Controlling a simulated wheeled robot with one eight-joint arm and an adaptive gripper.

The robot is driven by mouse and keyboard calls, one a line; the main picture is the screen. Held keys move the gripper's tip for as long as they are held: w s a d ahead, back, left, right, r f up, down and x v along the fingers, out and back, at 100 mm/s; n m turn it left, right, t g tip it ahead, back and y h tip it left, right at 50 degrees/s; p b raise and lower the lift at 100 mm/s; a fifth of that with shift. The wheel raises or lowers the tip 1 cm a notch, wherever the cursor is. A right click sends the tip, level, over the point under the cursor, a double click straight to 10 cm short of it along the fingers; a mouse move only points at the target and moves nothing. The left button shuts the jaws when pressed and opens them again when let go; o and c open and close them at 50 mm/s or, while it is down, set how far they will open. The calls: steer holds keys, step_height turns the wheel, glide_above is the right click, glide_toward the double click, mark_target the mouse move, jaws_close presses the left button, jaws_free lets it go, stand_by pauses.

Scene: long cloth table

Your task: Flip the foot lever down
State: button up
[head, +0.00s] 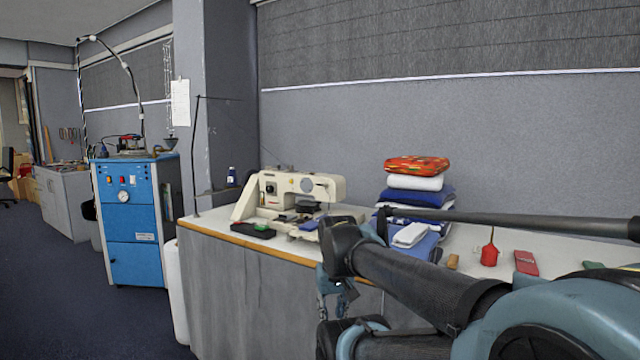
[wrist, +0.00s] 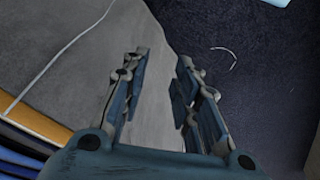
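A cream sewing machine (head: 290,190) stands on the long table (head: 225,228) in the head view. Its foot lever is too small to make out there. The machine is not in the wrist view. My gripper (head: 335,295) hangs pointing down in front of the table's front edge, to the right of the machine and lower than the tabletop. In the wrist view my gripper (wrist: 160,75) is open, its two fingers apart with nothing between them. The grey cloth front and dark floor lie beyond the fingertips.
A black tray (head: 253,230) lies at the machine's front left. A stack of folded cloths (head: 415,195) stands right of the machine. Further right are a red pear-shaped thing (head: 489,254) and a red pack (head: 526,262). A blue cabinet (head: 132,215) stands left of the table.

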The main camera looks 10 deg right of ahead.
steer(key=w+r, duration=0.4)
steer(key=w+d+r+m, duration=0.1)
steer(key=w+r, duration=0.2)
steer(key=r, duration=0.2)
steer(key=w+d+r+m+h, duration=0.1)
steer(key=w+r, duration=0.3)
steer(key=shift+w+r, duration=0.3)
steer(key=shift+r, duration=0.05)
jaws_close()
steer(key=w+d+r+m+h, duration=0.1)
steer(key=w+r+m, duration=0.1)
steer(key=w+r, duration=0.6)
steer(key=w+d+r+m+t+h, duration=0.1)
steer(key=w+r+m, duration=0.1)
steer(key=w+r, duration=0.7)
steer(key=w+d+r+m+t+h, duration=0.1)
steer(key=w+r, duration=0.8)
steer(key=w, duration=1.1)
steer(key=shift+w+r+m, duration=0.25)
steer(key=shift+w+m, duration=0.05)
steer(key=shift+m, duration=0.6)
